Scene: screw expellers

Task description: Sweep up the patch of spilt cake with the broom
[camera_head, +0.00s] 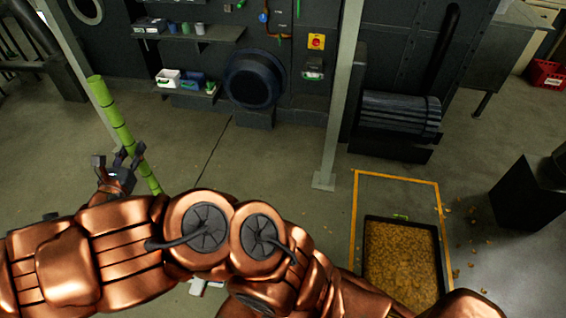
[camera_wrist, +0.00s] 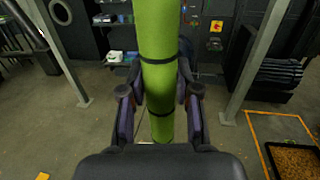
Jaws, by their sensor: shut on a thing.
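My gripper (camera_head: 118,172) is at the left in the head view, shut around a green bamboo-like pole (camera_head: 113,113), which looks like the broom's handle. In the wrist view the pole (camera_wrist: 159,50) runs upright between the fingers of my gripper (camera_wrist: 160,100). The pole leans, its top to the left, in the head view. Its lower end is hidden behind my arm, and I cannot make out a broom head. Spilt cake crumbs (camera_head: 472,218) lie scattered on the floor at the right, beside a dark tray (camera_head: 441,250) full of brown cake. My gripper is far left of them.
A yellow floor outline (camera_head: 395,178) surrounds the tray. A grey post (camera_head: 338,110) stands left of it, and a dark block (camera_head: 528,195) stands right of the crumbs. Machinery and shelves (camera_head: 190,36) line the back. Open floor (camera_head: 265,150) lies between my gripper and the post.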

